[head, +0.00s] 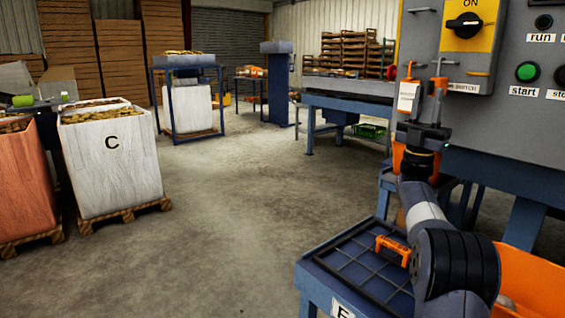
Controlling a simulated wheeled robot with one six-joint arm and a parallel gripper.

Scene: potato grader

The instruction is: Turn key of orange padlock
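My gripper (424,77) points upward in front of the grey control cabinet, just left of the "SWITCH" label. Its two fingers stand apart and I see nothing held between them. Orange shows along the right finger; I cannot tell whether this is the finger or something behind it. A white and orange tag-like piece (407,97) shows at the left finger. I cannot make out a padlock or key for certain. A small orange object (393,247) lies on the dark gridded tray top (345,262) at the lower right; its exact shape is unclear.
The cabinet carries a black rotary switch (464,25) on a yellow plate and a green start button (528,72). An orange bin (530,285) stands at the lower right. Crate C (112,170) stands on a pallet at left. The middle floor is clear.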

